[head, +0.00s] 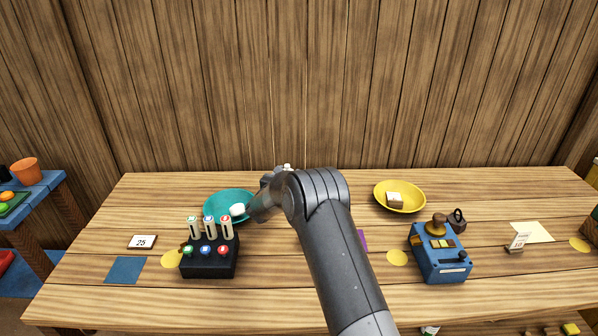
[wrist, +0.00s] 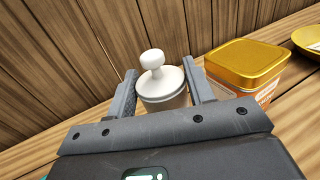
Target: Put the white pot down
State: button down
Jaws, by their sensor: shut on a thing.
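The white pot (wrist: 163,92), with a round knob on its lid, stands upright between the two fingers of my gripper (wrist: 160,70) in the wrist view. The fingers are shut on its sides. The pot's base is hidden behind my gripper, so I cannot tell whether it touches the table. In the head view my arm hides my fingers and nearly all of the pot; a small white bit, probably its knob (head: 287,167), shows above the arm near the table's back edge.
A gold-lidded orange tin (wrist: 246,70) stands close right of the pot. A teal dish (head: 222,204) holding a white object (head: 238,209) is to the left, a yellow dish (head: 412,202) to the right. A black button box (head: 209,262) and a blue device (head: 440,262) stand nearer.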

jog(key=shift+w+a+f, duration=0.15)
jog(key=shift+a+f, duration=0.05)
jog(key=shift+f, duration=3.25)
jog(key=shift+f, duration=0.6)
